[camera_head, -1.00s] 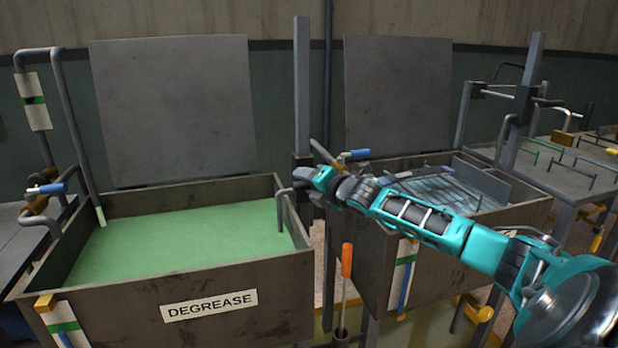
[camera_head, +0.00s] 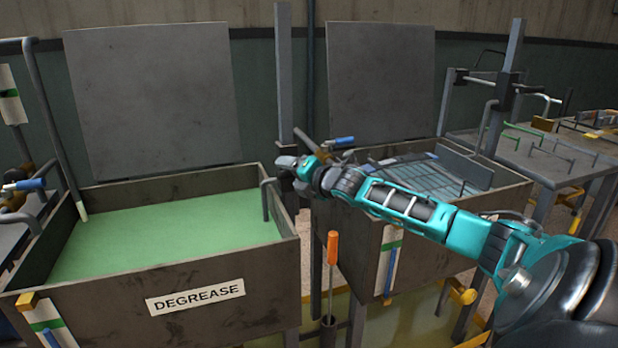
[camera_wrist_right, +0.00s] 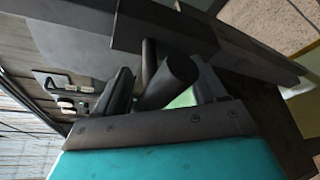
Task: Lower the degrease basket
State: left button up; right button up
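The degrease tank (camera_head: 150,305) stands at the left in the head view, full of green liquid (camera_head: 170,230). No basket shows above the liquid; whether one lies under it I cannot tell. A grey bent rod (camera_head: 266,205) runs down into the liquid at the tank's right end, beside an upright grey post (camera_head: 284,70). My right gripper (camera_head: 288,168) is at the post, near the rod's top. In the right wrist view, its fingers (camera_wrist_right: 163,93) are apart on either side of a dark round bar (camera_wrist_right: 168,80), with a green gap on one side. My left gripper is out of view.
A second tank (camera_head: 365,255) with a wire rack (camera_head: 420,178) in it stands to the right, under my right arm. A blue-ended handle (camera_head: 338,142) sits just above my right wrist. An orange-handled tool (camera_head: 332,248) stands upright between the tanks.

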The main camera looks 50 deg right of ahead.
jog(key=p+v, duration=0.2)
jog(key=v, duration=1)
jog(key=shift+s, duration=0.3)
dwell(0.6)
jog(key=s+a+f+m+g, duration=0.1)
jog(key=s+a+f+m, duration=0.25)
jog(key=f, duration=0.35)
jog(key=s+a+f+m+g+y, duration=0.1)
jog(key=s+a+f+m, duration=0.25)
jog(key=f, duration=0.35)
jog(key=s+a+f+m+g, duration=0.1)
jog(key=s+a+f+m, duration=0.25)
jog(key=f, duration=0.35)
jog(key=s+a+f+m+y, duration=0.1)
jog(key=a+f+m, duration=0.1)
jog(key=a, duration=0.5)
jog(key=s+a+f+m+g+y, duration=0.1)
jog(key=s+a+f+m, duration=0.1)
jog(key=a+m, duration=0.2)
jog(key=s+a+f+m+y, duration=0.1)
jog(key=a+m, duration=0.3)
jog(key=a, duration=0.6)
jog(key=shift+s+a+f+g, duration=0.3)
jog(key=shift+s+f, duration=0.25)
jog(key=shift+f, duration=0.35)
